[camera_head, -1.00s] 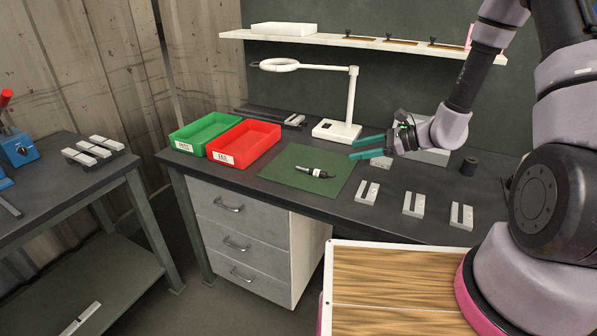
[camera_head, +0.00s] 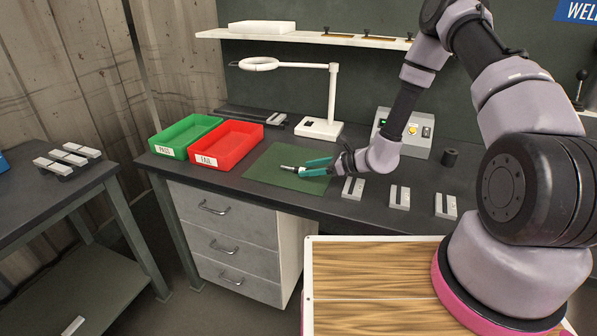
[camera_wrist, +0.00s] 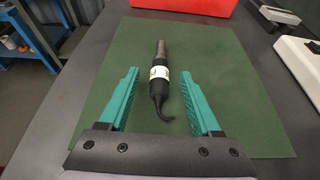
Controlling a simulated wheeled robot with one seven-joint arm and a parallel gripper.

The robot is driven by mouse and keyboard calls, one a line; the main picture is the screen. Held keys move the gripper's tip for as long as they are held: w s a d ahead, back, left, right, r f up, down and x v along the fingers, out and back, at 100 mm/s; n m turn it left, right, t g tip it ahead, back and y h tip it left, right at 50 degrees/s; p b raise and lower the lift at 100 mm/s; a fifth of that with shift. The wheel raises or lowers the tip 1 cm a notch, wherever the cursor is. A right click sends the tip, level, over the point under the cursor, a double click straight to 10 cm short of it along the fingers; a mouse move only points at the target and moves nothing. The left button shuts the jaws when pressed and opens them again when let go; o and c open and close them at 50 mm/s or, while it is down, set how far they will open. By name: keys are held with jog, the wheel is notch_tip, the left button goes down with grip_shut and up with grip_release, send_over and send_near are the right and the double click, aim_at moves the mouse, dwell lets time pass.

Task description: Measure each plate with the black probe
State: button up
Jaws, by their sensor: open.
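The black probe (camera_wrist: 160,75) lies on the green mat (camera_wrist: 225,75), with a grey metal tip, a white label band and a short black cable tail. Its tip points away from my gripper in the wrist view. My gripper (camera_wrist: 160,85) is open, with its teal fingers on either side of the probe's rear part and apart from it. In the head view my gripper (camera_head: 312,166) is low over the mat (camera_head: 262,163) and partly hides the probe (camera_head: 290,168). Grey plates with dark slots stand on the bench to the right: one (camera_head: 353,188), another (camera_head: 400,197) and a third (camera_head: 446,206).
A green PASS bin (camera_head: 170,150) and a red FAIL bin (camera_head: 215,160) sit left of the mat. A white magnifier lamp (camera_head: 320,128) and a grey box with buttons (camera_head: 418,140) stand behind. More plates lie on the left table (camera_head: 75,150).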

aim_at(296, 170)
jog(key=shift+x, duration=1.15)
grip_shut()
